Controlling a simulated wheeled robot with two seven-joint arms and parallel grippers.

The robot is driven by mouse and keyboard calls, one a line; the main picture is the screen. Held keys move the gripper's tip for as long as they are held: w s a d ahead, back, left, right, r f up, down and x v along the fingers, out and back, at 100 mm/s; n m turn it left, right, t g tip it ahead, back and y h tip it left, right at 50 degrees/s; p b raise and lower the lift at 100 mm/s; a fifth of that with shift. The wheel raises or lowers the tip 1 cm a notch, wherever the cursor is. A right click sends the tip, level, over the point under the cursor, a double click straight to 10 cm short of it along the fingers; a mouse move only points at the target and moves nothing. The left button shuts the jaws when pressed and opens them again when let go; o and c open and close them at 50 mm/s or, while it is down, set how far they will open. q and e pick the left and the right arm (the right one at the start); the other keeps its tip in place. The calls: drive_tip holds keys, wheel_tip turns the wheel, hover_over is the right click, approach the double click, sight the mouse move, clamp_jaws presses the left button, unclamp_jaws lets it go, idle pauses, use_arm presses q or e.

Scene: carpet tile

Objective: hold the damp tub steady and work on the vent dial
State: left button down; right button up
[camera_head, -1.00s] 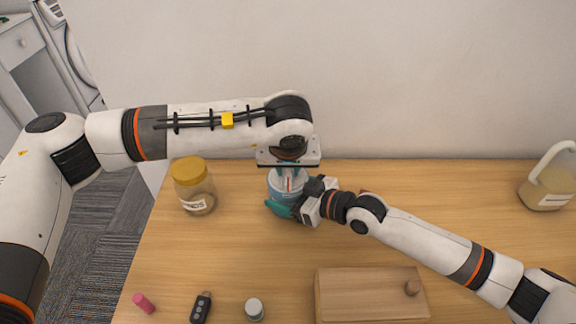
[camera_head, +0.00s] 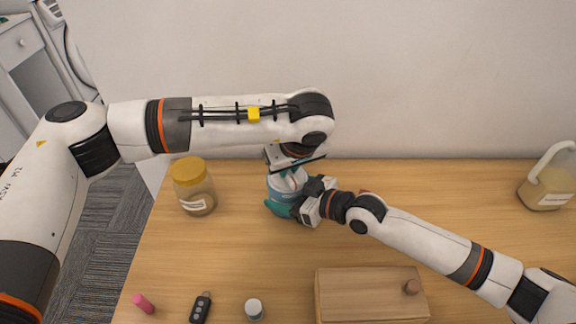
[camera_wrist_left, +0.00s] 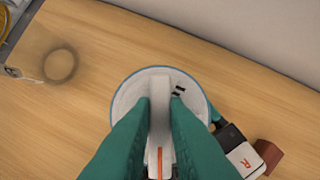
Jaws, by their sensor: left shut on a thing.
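The damp tub (camera_head: 282,190) stands on the wooden table, white and blue, partly hidden by both grippers. In the left wrist view its round white top (camera_wrist_left: 128,100) has a blue rim and dark marks. The vent dial (camera_wrist_left: 159,120) is a white raised bar across that top, with an orange mark at its near end. My left gripper (camera_wrist_left: 161,98) comes from above, its teal fingers shut on the bar's two sides. My right gripper (camera_head: 290,200) reaches in from the right and is closed around the tub's side; the tub partly hides its fingers.
A yellow-lidded jar (camera_head: 194,188) stands left of the tub. A wooden box with a knob (camera_head: 365,295), a small white-capped bottle (camera_head: 254,309), a remote (camera_head: 200,307) and a pink item (camera_head: 143,303) lie in front. A handled jug (camera_head: 548,190) stands far right. A wall is behind.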

use_arm(q)
drive_tip(key=n+y, duration=0.1)
drive_tip(key=n, duration=0.2)
drive_tip(key=shift+d+n+g, duration=0.1)
drive_tip(key=shift+n+g, duration=0.2)
drive_tip(key=shift+w+n+g+y, duration=0.1)
drive_tip(key=shift+n+g+y, duration=0.45)
drive_tip(key=shift+n, duration=1.25)
drive_tip(key=c, duration=1.4)
unclamp_jaws()
drive_tip(key=shift+d+r, duration=0.1)
drive_tip(key=v, duration=1.1)
drive_tip(key=shift+r, duration=0.35)
drive_tip(key=shift+d, duration=0.15)
use_arm(e)
drive_tip(key=o, duration=1.1)
